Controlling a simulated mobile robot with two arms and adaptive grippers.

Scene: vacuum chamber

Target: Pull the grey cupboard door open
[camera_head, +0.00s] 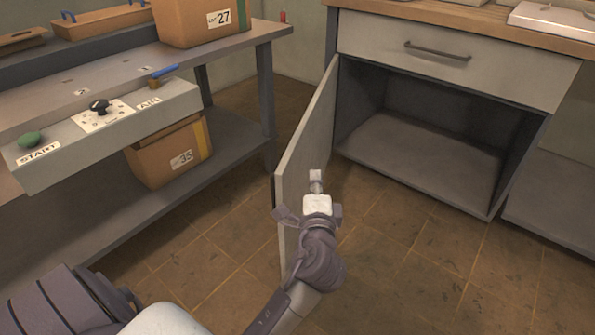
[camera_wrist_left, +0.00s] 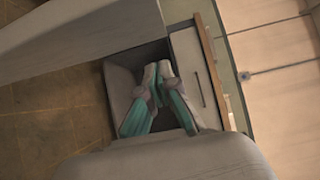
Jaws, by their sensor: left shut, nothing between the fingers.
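The grey cupboard door (camera_head: 308,150) stands wide open, swung out on its left side toward me, so the empty inside of the cupboard (camera_head: 425,150) shows. My left gripper (camera_head: 316,182) is at the inner face of the door, near its free end. Whether it touches the door I cannot tell. In the left wrist view its fingers (camera_wrist_left: 155,80) are closed together with nothing between them. The door also shows in the left wrist view (camera_wrist_left: 75,40), at the upper left. The door's outer face and any handle are hidden. My right gripper is not in view.
A drawer with a dark handle (camera_head: 437,50) sits above the cupboard opening. At the left is a bench with a control panel (camera_head: 100,125), a box marked 27 (camera_head: 185,22) and a lower box (camera_head: 165,158). The tiled floor (camera_head: 400,260) before the cupboard is clear.

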